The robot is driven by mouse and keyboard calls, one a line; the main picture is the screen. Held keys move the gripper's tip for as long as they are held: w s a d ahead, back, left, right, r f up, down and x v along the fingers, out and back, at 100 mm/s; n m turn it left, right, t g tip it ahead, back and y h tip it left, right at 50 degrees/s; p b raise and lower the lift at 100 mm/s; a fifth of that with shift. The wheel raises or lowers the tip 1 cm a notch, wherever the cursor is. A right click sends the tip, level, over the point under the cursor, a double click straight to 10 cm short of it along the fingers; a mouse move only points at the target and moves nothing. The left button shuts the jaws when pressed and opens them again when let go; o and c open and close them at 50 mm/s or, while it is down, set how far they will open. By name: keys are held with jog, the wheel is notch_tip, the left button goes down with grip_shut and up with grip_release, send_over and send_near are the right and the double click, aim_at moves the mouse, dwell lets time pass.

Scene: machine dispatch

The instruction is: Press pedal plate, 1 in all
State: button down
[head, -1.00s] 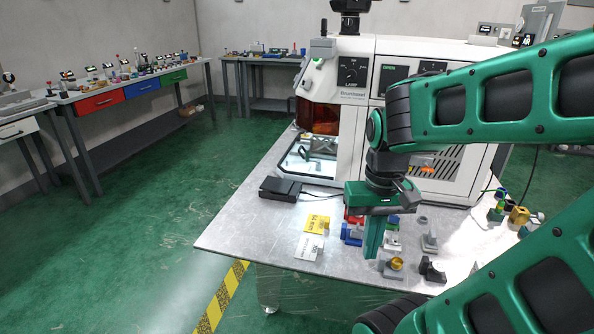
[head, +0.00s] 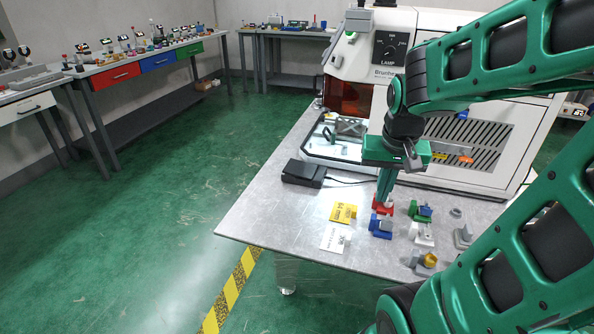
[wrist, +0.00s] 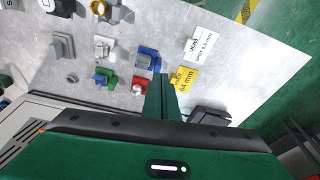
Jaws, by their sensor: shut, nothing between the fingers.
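The pedal is a flat black box (head: 303,173) with a cable, lying on the metal table left of my gripper, in front of the machine's open bay. In the wrist view the dark box (wrist: 210,115) is partly hidden behind my gripper's body. My gripper (head: 383,200) points down, shut and empty, to the right of the pedal and apart from it. Its fingers look close to a red block (head: 382,206); I cannot tell whether they touch it. The wrist view shows the shut fingers (wrist: 162,85) near a yellow card.
A yellow card (head: 344,212) and a white card (head: 335,238) lie in front of the pedal. Blue (head: 381,226), green and grey fixtures stand right of them. The white machine (head: 465,150) stands behind. The table's left part is clear.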

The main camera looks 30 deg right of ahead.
jog(key=w+m+t, duration=0.2)
jog(key=w+t, duration=0.1)
jog(key=w, duration=1.3)
jog(key=m+t, duration=0.2)
jog(key=t, duration=0.3)
send_over(303, 170)
jog(key=shift+s+d+f+y, duration=0.1)
jog(key=shift+s+d+y, duration=0.15)
jog(key=shift+s+y, duration=0.15)
jog(key=shift+f, duration=0.1)
jog(key=shift+w+a+f, duration=0.1)
jog(key=shift+f, duration=1.35)
jog(key=shift+w+a+f, duration=0.1)
jog(key=shift+a+f, duration=0.05)
jog(key=shift+f, duration=1.25)
jog(key=shift+w+a+f, duration=0.1)
jog(key=shift+f, duration=1.35)
jog(key=shift+f, duration=0.35)
